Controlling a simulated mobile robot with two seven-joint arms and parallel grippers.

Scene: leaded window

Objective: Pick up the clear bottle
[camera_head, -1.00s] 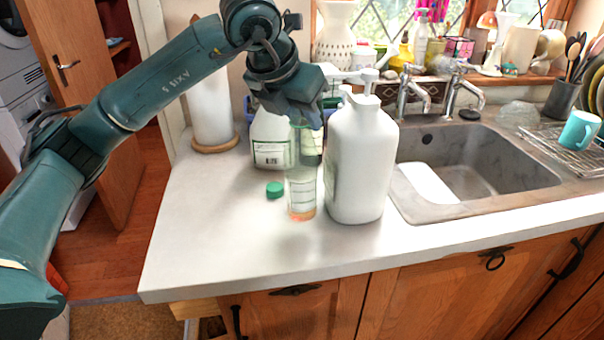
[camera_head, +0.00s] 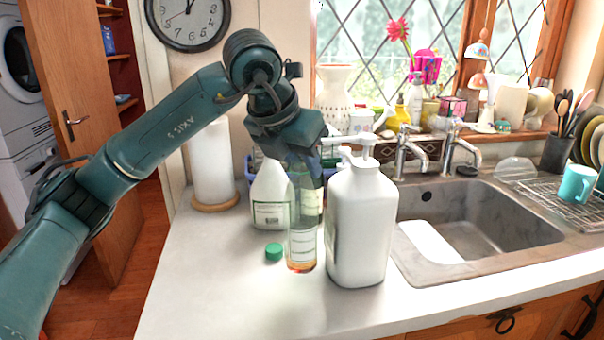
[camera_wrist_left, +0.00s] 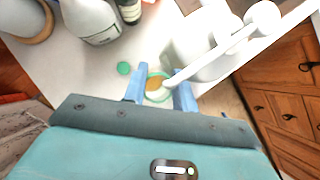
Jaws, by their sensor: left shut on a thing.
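The clear bottle (camera_head: 301,244), with a pale label and a little orange liquid at its base, is upright just left of the large white pump bottle (camera_head: 358,225). My left gripper (camera_head: 303,172) is above it and shut on its upper part. In the left wrist view the bottle's round top (camera_wrist_left: 157,84) shows between the two blue fingers (camera_wrist_left: 158,94). I cannot tell whether the bottle's base touches the counter. My right gripper is not in view.
A green cap (camera_head: 274,252) lies left of the bottle. A white jug-like bottle (camera_head: 270,200) stands behind, and a paper roll (camera_head: 211,165) is back left. The sink (camera_head: 480,225) is at right. The counter's front left (camera_head: 205,290) is clear.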

